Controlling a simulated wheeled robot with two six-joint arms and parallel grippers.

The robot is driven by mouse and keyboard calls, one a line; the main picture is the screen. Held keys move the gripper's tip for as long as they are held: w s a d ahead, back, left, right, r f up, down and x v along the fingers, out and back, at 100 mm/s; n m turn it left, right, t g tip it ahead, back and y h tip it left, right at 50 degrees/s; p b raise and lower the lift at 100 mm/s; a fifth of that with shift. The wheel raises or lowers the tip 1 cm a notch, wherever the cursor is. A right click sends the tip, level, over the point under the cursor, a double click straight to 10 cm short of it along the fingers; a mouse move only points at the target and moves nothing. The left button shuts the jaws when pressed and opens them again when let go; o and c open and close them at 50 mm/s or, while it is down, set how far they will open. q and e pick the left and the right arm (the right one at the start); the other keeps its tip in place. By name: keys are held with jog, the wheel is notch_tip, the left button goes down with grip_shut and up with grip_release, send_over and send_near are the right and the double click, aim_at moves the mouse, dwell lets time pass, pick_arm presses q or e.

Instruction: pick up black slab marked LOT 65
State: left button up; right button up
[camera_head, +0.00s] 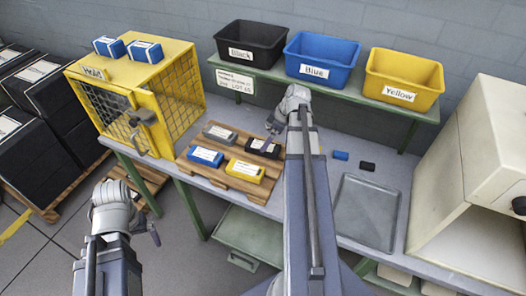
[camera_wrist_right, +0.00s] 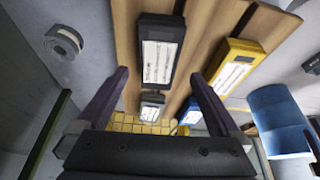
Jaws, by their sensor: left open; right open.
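The black slab (camera_head: 264,147) with a white label lies at the back right of a wooden board (camera_head: 183,168) on the bench. Its label is too small to read. My right gripper (camera_head: 271,132) is over it, partly hidden by its own arm. In the right wrist view the black slab (camera_wrist_right: 160,48) lies flat beyond and between the spread, empty fingers of the right gripper (camera_wrist_right: 158,76), apparently untouched. My left gripper (camera_head: 148,222) is open and empty, left of the bench front, away from the slabs.
A grey slab (camera_head: 219,132), a blue slab (camera_head: 205,156) and a yellow slab (camera_head: 245,171) share the board. A yellow cage (camera_head: 128,110) stands left. Black (camera_head: 249,42), blue (camera_head: 320,58) and yellow (camera_head: 403,79) bins stand behind. A placard (camera_head: 235,81) reads LOT 65. A grey tray (camera_head: 366,212) lies right.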

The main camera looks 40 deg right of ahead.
jog(key=shift+b+x, duration=2.45)
jog(key=shift+x, duration=0.15)
jog(key=shift+d, duration=0.15)
jog(key=shift+c, duration=0.2)
grip_shut()
jog(key=shift+r, duration=0.1)
notch_tip(320, 180, up, 10)
jog(key=p, duration=1)
